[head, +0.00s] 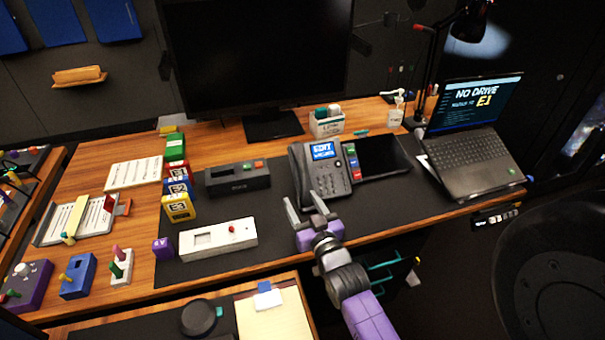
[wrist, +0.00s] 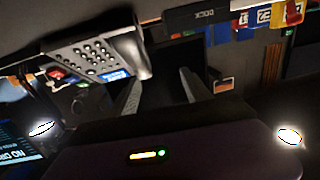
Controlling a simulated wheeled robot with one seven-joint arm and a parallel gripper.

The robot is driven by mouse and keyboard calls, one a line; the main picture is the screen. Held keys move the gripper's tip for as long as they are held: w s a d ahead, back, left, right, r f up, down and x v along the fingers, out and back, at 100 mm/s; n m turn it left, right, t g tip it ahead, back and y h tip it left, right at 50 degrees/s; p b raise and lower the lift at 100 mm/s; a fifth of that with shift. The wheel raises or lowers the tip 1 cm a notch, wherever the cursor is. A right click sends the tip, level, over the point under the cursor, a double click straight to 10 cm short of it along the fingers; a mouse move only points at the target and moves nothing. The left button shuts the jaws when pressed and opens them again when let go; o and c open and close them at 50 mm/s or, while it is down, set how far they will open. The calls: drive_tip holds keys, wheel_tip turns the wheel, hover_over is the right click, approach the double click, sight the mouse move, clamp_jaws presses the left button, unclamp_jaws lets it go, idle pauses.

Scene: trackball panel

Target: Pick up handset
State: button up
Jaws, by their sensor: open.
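The desk phone (head: 329,176) stands on the dark desk mat, with a lit blue screen and a keypad. Its grey handset (head: 299,172) lies along the phone's left side. My gripper (head: 302,197) is open just in front of the phone's lower left part, its two fingers apart with nothing seen between them. In the wrist view the phone (wrist: 88,62) is at upper left, with the handset (wrist: 128,48) along its right edge.
A black tablet (head: 383,155) and an open laptop (head: 468,148) are to the right. A monitor (head: 258,55) stands behind.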

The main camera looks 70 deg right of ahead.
drive_tip(key=m+h, duration=0.1)
approach(304, 170)
drive_tip(key=shift+g, duration=0.4)
drive_tip(key=x, duration=0.2)
drive_tip(key=r+x, duration=0.1)
drive_tip(key=x, duration=0.1)
drive_tip(key=shift+w+d, duration=0.2)
drive_tip(key=shift+w, duration=0.2)
drive_tip(key=x, duration=0.4)
drive_tip(key=shift+w+d+f, duration=0.15)
drive_tip(key=shift+d+f, duration=0.05)
drive_tip(key=shift+f, duration=0.2)
drive_tip(key=shift+w+d, duration=0.5)
drive_tip(key=shift+w, duration=0.05)
drive_tip(key=shift+c, duration=0.3)
drive_tip(key=shift+r, duration=0.1)
clamp_jaws()
